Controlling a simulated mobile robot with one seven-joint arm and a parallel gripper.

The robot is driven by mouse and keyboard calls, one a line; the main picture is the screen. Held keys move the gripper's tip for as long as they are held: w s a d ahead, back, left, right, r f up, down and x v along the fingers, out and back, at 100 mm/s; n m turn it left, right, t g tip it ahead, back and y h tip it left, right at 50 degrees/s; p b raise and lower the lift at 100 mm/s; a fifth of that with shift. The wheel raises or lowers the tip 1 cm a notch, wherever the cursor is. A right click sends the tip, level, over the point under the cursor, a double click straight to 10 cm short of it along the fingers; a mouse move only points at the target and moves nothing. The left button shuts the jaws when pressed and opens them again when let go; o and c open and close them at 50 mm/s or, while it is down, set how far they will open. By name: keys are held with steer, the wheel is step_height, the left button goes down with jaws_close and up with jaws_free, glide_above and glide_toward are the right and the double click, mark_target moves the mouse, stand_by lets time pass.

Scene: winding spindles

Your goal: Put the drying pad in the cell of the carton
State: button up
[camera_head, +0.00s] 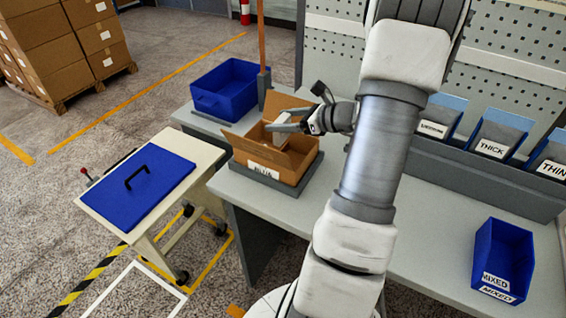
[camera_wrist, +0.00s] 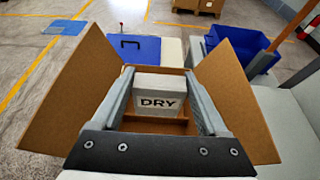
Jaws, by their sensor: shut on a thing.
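The drying pad is a white block marked DRY (camera_wrist: 160,103). My gripper (camera_wrist: 160,84) is shut on it, one grey finger along each side. In the head view my gripper (camera_head: 288,126) reaches in from the right over the open brown carton (camera_head: 252,157), and the pad's pale side shows there between the fingers. The carton's flaps (camera_wrist: 72,95) stand open on both sides of the gripper in the wrist view. A brown divider shows inside the carton below the pad. How deep the pad sits and the cell's floor are hidden.
The carton stands in a grey tray (camera_head: 300,186) on the workbench. A blue bin (camera_head: 226,88) and an orange post (camera_head: 261,40) are behind it. A cart with a blue lid (camera_head: 138,183) is left. Labelled bins (camera_head: 494,136) and a blue MIXED bin (camera_head: 503,258) are right.

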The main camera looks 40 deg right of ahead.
step_height(320, 180, down, 10)
steer(key=shift+r+b, duration=0.15)
steer(key=shift+b, duration=0.35)
steer(key=shift+f, duration=0.25)
steer(key=o, duration=1.2)
steer(key=shift+o, duration=0.2)
steer(key=shift+r, duration=0.1)
steer(key=shift+r, duration=0.2)
steer(key=v, duration=1.2)
steer(key=shift+f, duration=0.1)
